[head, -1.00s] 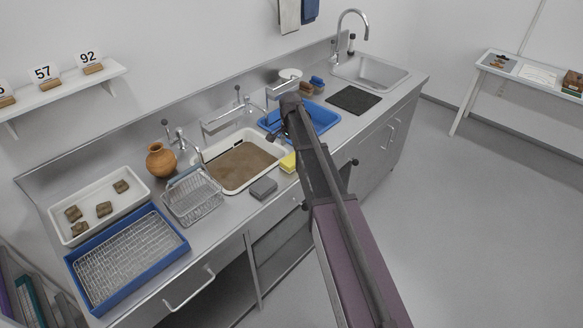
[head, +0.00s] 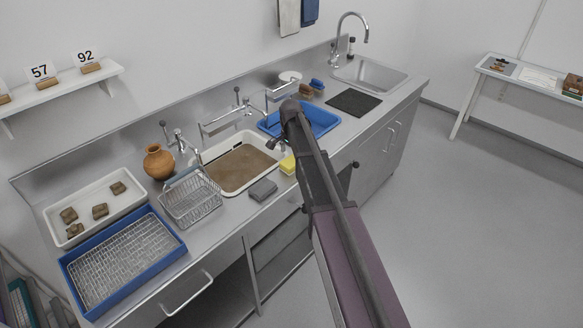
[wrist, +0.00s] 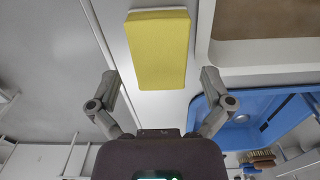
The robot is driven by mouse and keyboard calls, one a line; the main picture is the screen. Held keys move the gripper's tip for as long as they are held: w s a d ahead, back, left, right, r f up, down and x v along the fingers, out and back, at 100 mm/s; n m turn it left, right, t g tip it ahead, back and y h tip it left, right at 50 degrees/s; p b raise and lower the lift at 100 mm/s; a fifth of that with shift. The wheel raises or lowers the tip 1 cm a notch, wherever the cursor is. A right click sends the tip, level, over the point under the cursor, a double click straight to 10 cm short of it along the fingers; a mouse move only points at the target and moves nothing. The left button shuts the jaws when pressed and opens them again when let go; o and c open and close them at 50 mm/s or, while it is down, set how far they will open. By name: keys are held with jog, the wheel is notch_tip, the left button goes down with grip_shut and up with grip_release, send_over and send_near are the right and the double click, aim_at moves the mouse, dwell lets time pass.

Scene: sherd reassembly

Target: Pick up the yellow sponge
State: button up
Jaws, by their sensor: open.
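The yellow sponge (head: 288,164) lies on the steel counter, between the white basin of brown water and my arm. In the wrist view the sponge (wrist: 158,50) is a yellow block at the top centre, with a pale strip along its far edge. My gripper (wrist: 159,88) is open and empty. Its two fingers stand apart on either side of the sponge's near end in the picture, and I see no contact. In the head view my arm hides the fingertips.
The white basin (head: 208,174) is left of the sponge and the blue tray (head: 329,127) is beyond it. A grey block (head: 262,190) lies near the counter's front edge. A wire basket (head: 190,199) and an orange pot (head: 158,162) stand farther left.

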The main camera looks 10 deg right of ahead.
aim_at(291, 161)
jog(key=shift+s+f+b, duration=0.1)
jog(key=shift+f+b, duration=1.45)
jog(key=shift+f, duration=0.3)
jog(key=c, duration=0.8)
